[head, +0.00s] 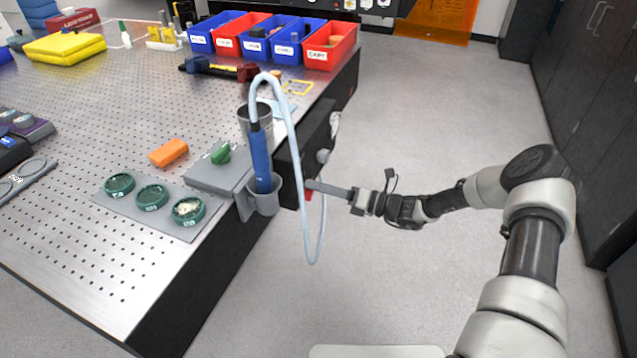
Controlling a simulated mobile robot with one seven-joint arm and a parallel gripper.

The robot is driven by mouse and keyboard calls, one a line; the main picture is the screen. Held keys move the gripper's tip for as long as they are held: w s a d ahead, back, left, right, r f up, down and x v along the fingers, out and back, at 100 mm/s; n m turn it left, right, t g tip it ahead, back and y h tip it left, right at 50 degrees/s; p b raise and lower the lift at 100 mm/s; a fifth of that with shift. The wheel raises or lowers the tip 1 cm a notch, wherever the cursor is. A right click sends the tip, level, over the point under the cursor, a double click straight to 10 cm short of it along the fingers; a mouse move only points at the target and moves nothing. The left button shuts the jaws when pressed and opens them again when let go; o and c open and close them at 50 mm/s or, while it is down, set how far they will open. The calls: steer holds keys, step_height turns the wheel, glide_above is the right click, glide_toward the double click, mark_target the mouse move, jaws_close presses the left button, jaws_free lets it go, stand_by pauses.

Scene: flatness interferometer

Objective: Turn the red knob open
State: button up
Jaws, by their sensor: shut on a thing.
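The red knob (308,195) is on the dark front panel on the right side of the bench. Only a small red part shows beside the fingertips, so its turn angle cannot be read. My gripper (314,186) reaches in from the right with its long fingers nearly level. It is shut on the red knob. A pale hose loop hangs in front of the panel close to the fingertips.
A blue hand tool (261,160) stands in a grey holder (264,203) on the bench edge, just left of the knob. A pale hose (297,140) loops from it. The floor (420,120) to the right is clear.

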steer(key=shift+w+f+m+p, duration=0.1)
steer(key=shift+f+m+p, duration=0.05)
steer(key=shift+m, duration=1.25)
steer(key=shift+f+m+p, duration=0.2)
steer(key=shift+m, duration=1.2)
steer(key=shift+w+f+m+p, duration=0.1)
steer(key=shift+f+m+p, duration=0.05)
steer(key=shift+m, duration=1.25)
steer(key=o, duration=0.8)
steer(key=shift+d, duration=0.1)
steer(key=p+v, duration=0.1)
steer(key=v, duration=1.6)
steer(key=shift+s+d, duration=0.1)
steer(key=shift+d, duration=0.05)
steer(key=shift+r, duration=0.1)
